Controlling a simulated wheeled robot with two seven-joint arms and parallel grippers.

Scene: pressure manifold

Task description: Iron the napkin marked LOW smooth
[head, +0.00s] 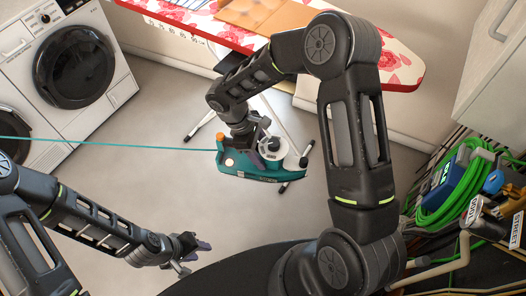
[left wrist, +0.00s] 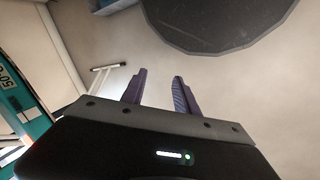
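The teal iron (head: 240,163) hangs in front of the ironing board, with floor behind it in the head view. My right gripper (head: 268,155) reaches down onto its handle and appears shut on it; the fingers are partly hidden. A teal cord (head: 110,145) runs left from the iron. Orange cloth (head: 285,19) lies on the floral ironing board (head: 400,72) at the top, cut off by the frame. No LOW mark is readable. My left gripper (head: 198,252) is open and empty, low in the head view; its parted purple fingers show in the left wrist view (left wrist: 160,76).
White washing machines (head: 110,75) stand at the left. The board's legs (head: 200,123) reach the floor beyond the iron. Green hoses (head: 445,200) and pipes crowd the right side, below a pale cabinet (head: 490,85). Grey floor (head: 150,180) lies open at centre left.

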